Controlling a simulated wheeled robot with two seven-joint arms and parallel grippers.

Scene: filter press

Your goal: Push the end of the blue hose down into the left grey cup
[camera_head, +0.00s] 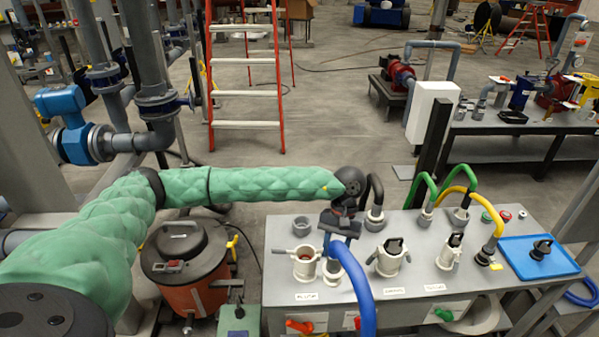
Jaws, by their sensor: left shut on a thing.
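The blue hose (358,285) rises from the front edge of the grey bench and bends over at the top just under my left gripper (338,228). The gripper is shut on the hose near its upper bend. A pale fitting (332,269) shows below the bend; I cannot tell whether it is the hose end or a separate part. A grey cup (302,224) stands at the back left of the bench, open at the top, left of my gripper. A whitish cup with side levers (305,262) stands in front of it. My right gripper is not in view.
Two more lever couplings with black plugs (388,258) (450,252) stand to the right. Black, green and yellow hoses (375,195) arch behind them. A blue tray (540,258) lies at the right end. An orange-and-grey drum (185,265) stands left of the bench.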

